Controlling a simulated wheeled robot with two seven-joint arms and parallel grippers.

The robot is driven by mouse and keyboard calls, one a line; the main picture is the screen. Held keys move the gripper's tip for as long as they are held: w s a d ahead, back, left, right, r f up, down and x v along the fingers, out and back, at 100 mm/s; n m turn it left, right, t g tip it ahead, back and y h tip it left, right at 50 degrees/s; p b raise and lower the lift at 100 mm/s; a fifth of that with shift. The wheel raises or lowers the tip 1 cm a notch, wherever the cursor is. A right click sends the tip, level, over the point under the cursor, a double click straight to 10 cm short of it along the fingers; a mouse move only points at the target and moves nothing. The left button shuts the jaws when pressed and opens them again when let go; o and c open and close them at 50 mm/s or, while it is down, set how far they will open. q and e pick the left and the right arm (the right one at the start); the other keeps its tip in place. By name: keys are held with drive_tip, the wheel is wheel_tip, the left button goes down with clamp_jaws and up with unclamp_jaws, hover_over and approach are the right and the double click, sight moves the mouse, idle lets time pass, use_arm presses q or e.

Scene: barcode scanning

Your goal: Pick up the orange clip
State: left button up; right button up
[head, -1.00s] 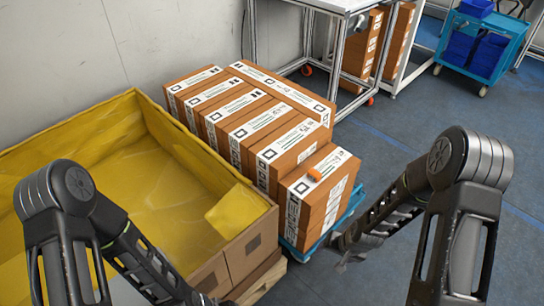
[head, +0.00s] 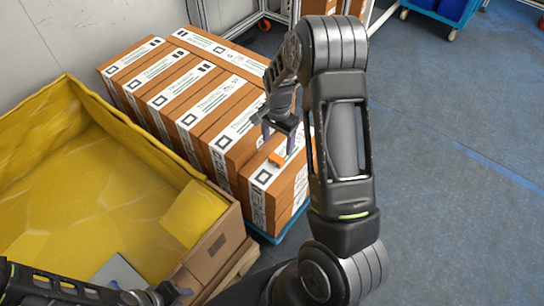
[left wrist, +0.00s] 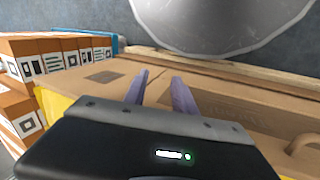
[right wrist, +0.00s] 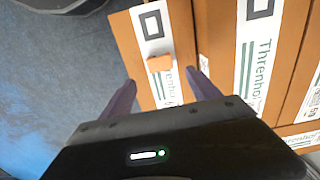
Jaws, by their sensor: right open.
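The orange clip (head: 276,159) lies on the white label on top of the nearest cardboard box (head: 296,180). In the right wrist view the clip (right wrist: 159,63) shows ahead of the open fingers, roughly between them and a little beyond the tips. My right gripper (head: 279,137) is open and empty above the front boxes, close to the clip; it also shows in the right wrist view (right wrist: 158,85). My left gripper (head: 165,295) is low at the bottom left, by the yellow-lined bin. In the left wrist view its fingers (left wrist: 162,75) are apart with nothing between them.
A row of labelled cardboard boxes (head: 200,90) stands on a blue base. A large bin with yellow lining (head: 60,185) stands left of them. A blue cart (head: 440,12) is at the back. The floor on the right (head: 450,180) is clear.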

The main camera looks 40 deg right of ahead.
sight(277, 158)
drive_tip(key=shift+f, duration=1.35)
drive_tip(key=shift+a+f, duration=0.15)
drive_tip(key=shift+f, duration=2.5)
drive_tip(key=c, duration=1.4)
drive_tip(key=shift+r, duration=0.15)
wheel_tip(277, 158, up, 10)
